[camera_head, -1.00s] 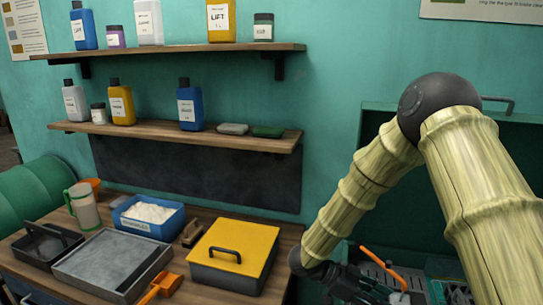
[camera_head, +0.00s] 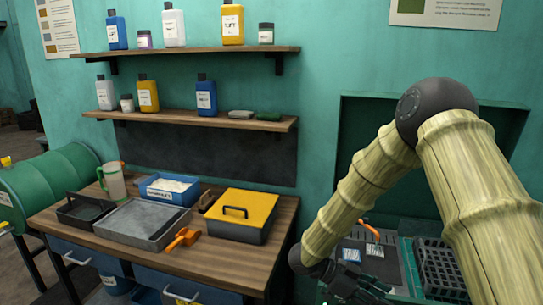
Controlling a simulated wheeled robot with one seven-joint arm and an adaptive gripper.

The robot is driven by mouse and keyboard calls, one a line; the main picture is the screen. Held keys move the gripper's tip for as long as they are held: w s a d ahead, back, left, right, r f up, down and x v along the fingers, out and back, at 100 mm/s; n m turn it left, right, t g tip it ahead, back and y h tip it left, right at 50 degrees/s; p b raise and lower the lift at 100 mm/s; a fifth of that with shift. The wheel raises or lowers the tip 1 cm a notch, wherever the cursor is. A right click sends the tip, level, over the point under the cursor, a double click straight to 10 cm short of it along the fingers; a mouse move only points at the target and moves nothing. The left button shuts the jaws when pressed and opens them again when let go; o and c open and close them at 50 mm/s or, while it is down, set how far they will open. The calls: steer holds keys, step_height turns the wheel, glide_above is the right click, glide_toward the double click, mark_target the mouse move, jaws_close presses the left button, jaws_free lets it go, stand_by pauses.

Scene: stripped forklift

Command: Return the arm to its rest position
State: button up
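My arm (camera_head: 372,187) reaches in from the right edge in the head view, bends at a dark elbow joint and slopes down to the left. My gripper (camera_head: 360,290) is at the bottom edge, dark and partly cut off, over or in front of a green bench or tray area. Its fingers are not clear enough to tell whether they are open or shut, or whether they hold anything.
A wooden workbench (camera_head: 100,240) at left carries a yellow-lidded box (camera_head: 240,212), a grey tray (camera_head: 143,224), a blue bin (camera_head: 165,188) and an orange scoop (camera_head: 183,238). Two shelves (camera_head: 190,118) of bottles hang above. A dark crate (camera_head: 440,268) stands right of my gripper. A green drum (camera_head: 50,185) lies far left.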

steer(key=d+f+n+t, duration=0.4)
steer(key=f+n+t, duration=0.3)
steer(key=f, duration=0.5)
steer(key=s+a+f+n+t+y, duration=0.1)
steer(key=s+f+n+y, duration=0.2)
steer(key=f, duration=0.3)
steer(key=s+a+f+n+t+y, duration=0.1)
steer(key=s+a+f+n+y, duration=0.15)
steer(key=f, duration=0.35)
steer(key=s+a+f+n+g+y, duration=0.1)
steer(key=s+a+f+n+y, duration=0.1)
steer(key=s, duration=0.6)
steer(key=s+a+f+n+g+y+b, duration=0.1)
steer(key=s+a+f+n+g+y, duration=0.1)
steer(key=s, duration=0.7)
steer(key=s+a+f+n+g+y, duration=0.2)
steer(key=s+f+n+y, duration=0.1)
steer(key=s, duration=0.6)
steer(key=shift+s+f+n, duration=0.2)
steer(key=shift+f+n, duration=0.2)
steer(key=shift+n, duration=0.35)
